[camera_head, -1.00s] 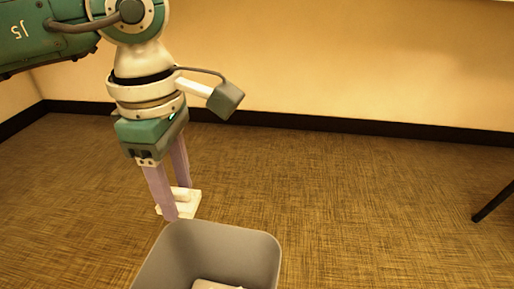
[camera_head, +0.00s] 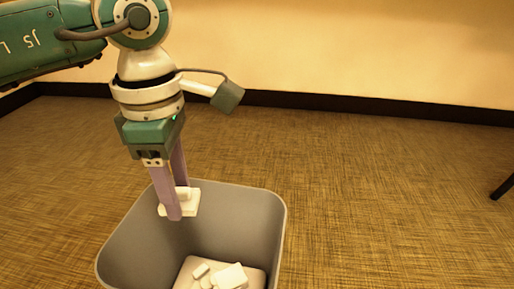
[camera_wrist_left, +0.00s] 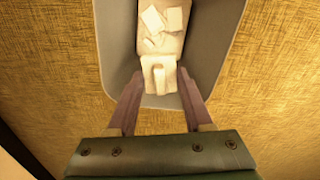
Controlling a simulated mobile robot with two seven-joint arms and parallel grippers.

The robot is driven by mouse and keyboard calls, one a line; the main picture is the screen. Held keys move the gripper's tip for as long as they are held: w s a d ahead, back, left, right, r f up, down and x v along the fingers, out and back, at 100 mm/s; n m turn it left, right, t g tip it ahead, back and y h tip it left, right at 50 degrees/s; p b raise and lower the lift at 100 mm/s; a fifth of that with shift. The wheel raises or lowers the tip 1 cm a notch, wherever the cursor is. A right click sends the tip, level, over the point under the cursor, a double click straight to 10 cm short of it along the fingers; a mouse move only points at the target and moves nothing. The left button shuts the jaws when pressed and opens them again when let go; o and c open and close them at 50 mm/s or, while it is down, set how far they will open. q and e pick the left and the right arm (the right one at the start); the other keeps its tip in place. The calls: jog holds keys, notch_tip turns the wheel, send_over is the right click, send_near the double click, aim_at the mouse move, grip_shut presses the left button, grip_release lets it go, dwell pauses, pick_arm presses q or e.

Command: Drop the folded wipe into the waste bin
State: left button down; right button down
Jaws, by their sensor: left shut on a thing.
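The folded wipe (camera_head: 184,203) is a small white block-like piece with a raised ridge. My left gripper (camera_head: 179,200) points down and is shut on it. In the head view the wipe hangs over the far left part of the grey waste bin (camera_head: 270,212), near its rim. In the left wrist view the wipe (camera_wrist_left: 158,78) is between the fingertips of my left gripper (camera_wrist_left: 158,88), with the bin's wall (camera_wrist_left: 222,50) around and beyond it. My right gripper is not in view.
Several white pieces (camera_head: 228,276) lie on the bin's floor; they also show in the left wrist view (camera_wrist_left: 160,22). The carpet (camera_head: 370,200) around the bin is clear. A thin dark leg (camera_head: 503,188) stands at the right edge. A wall with a dark baseboard (camera_head: 330,104) runs behind.

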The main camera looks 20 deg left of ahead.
pick_arm(q)
jog(key=shift+f, duration=0.15)
jog(key=shift+c, duration=1.1)
grip_release()
notch_tip(320, 180, up, 10)
jog(key=p, duration=0.6)
jog(key=shift+p, duration=0.4)
